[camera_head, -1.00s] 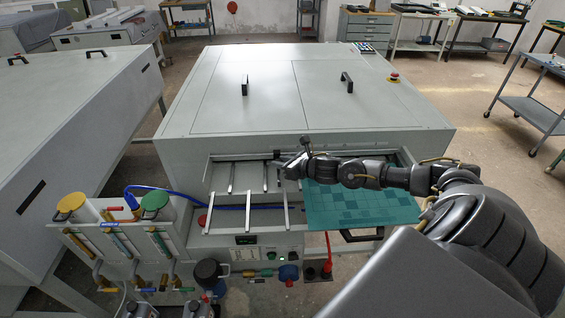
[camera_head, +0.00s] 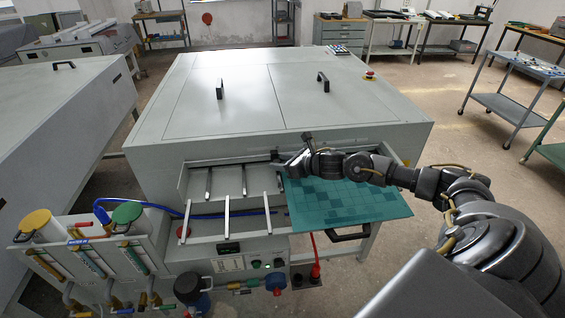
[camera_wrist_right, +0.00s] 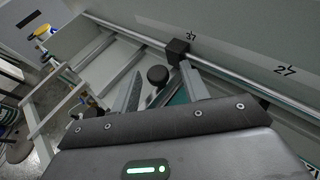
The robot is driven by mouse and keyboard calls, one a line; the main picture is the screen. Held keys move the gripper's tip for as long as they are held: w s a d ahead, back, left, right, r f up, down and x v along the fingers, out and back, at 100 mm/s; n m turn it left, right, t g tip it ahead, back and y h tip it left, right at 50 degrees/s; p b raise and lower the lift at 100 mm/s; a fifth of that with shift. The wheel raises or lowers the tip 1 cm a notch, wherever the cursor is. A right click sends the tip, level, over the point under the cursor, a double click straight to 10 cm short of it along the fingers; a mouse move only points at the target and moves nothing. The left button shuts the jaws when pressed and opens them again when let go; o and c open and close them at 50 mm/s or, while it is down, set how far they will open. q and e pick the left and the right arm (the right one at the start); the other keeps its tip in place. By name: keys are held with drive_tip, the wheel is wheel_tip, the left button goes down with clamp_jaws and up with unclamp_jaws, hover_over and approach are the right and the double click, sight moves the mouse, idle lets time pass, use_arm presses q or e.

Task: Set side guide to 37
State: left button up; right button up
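The side guide is a black block (camera_wrist_right: 177,50) on a silver rail, with a round black knob (camera_wrist_right: 158,75). The block sits just below the "37" mark (camera_wrist_right: 191,36) in the wrist view, slightly to its left in the picture. My right gripper (camera_wrist_right: 161,68) is at the guide with its fingers apart. The knob shows between them, with a gap at the left finger; the right fingertip is against or close to the block. In the head view my right gripper (camera_head: 283,166) is at the machine's front opening, partly covering the guide. My left gripper is out of view.
The "27" mark (camera_wrist_right: 286,70) is farther right on the scale. A teal board (camera_head: 350,203) lies below my right arm. Metal bars (camera_head: 227,192) stick out of the opening to its left. Bottles and hoses (camera_head: 127,214) stand at the front left.

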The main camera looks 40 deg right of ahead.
drive_tip(key=shift+s, duration=0.1)
drive_tip(key=shift+s+d+r, duration=0.1)
drive_tip(key=shift+s+d, duration=0.05)
drive_tip(key=shift+s, duration=0.1)
drive_tip(key=b+v, duration=0.3)
drive_tip(key=v, duration=0.5)
drive_tip(key=shift+s+d+b, duration=0.1)
drive_tip(key=shift+s+b, duration=0.15)
drive_tip(key=shift+b, duration=0.15)
drive_tip(key=shift+s+d+r, duration=0.1)
drive_tip(key=shift+s+r, duration=0.4)
drive_tip(key=shift+s, duration=0.1)
